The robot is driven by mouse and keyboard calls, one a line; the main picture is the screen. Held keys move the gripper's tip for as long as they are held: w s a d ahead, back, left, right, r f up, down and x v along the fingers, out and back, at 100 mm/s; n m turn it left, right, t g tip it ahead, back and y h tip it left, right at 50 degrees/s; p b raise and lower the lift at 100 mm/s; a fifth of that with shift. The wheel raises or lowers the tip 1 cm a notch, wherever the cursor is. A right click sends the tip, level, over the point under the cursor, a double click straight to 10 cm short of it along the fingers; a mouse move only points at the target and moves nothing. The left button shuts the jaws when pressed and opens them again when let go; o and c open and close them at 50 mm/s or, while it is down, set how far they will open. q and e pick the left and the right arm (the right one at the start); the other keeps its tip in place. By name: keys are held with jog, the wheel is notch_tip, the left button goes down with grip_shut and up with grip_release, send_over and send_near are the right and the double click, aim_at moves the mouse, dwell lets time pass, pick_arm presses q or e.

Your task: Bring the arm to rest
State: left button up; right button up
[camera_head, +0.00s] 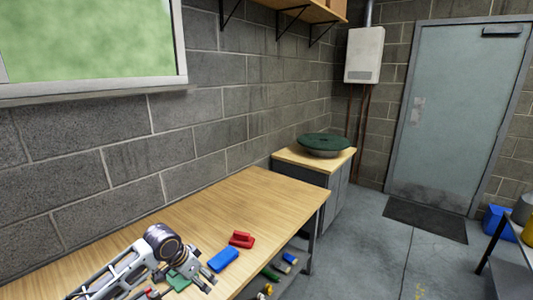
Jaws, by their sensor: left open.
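My left arm reaches in from the lower left over the wooden workbench (180,222). My left gripper (207,284) points down toward the bench's front edge, open, with nothing seen between its fingers. A green pad (178,281) lies beside the gripper, partly covered by it. A blue pad (223,260) lies just beyond the gripper, apart from it. A red pad (241,240) lies farther along the bench. My right gripper is not in view.
The far part of the bench is clear. Several small coloured items lie on a shelf below it. A cabinet (340,170) with a dark green round object (325,143) stands beyond. A block wall (160,150) runs behind the bench; a door (457,110) is at the back right.

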pick_arm(q)
jog(key=s+d+f+n, duration=0.1)
jog(key=s+d+f, duration=0.25)
jog(key=s, duration=0.25)
jog(key=s+d+f, duration=0.3)
jog(key=s+d, duration=0.1)
jog(key=s, duration=0.3)
jog(key=s+a+f+n+y, duration=0.1)
jog(key=s+a+n, duration=0.1)
jog(key=s+a, duration=0.35)
jog(key=s+a+f+n+y, duration=0.1)
jog(key=s+a+n+y, duration=0.15)
jog(key=s, duration=0.55)
notch_tip(320, 180, down, 32)
jog(key=s+a+f+g, duration=0.1)
jog(key=s+a, duration=0.1)
jog(key=s+a+f, duration=0.2)
jog(key=s+f, duration=0.7)
jog(key=s, duration=0.2)
jog(key=s+a+f+g, duration=0.1)
jog(key=s+a+f, duration=0.1)
jog(key=s+f, duration=0.8)
jog(key=shift+s+a+f, duration=0.15)
jog(key=shift+s+a, duration=0.25)
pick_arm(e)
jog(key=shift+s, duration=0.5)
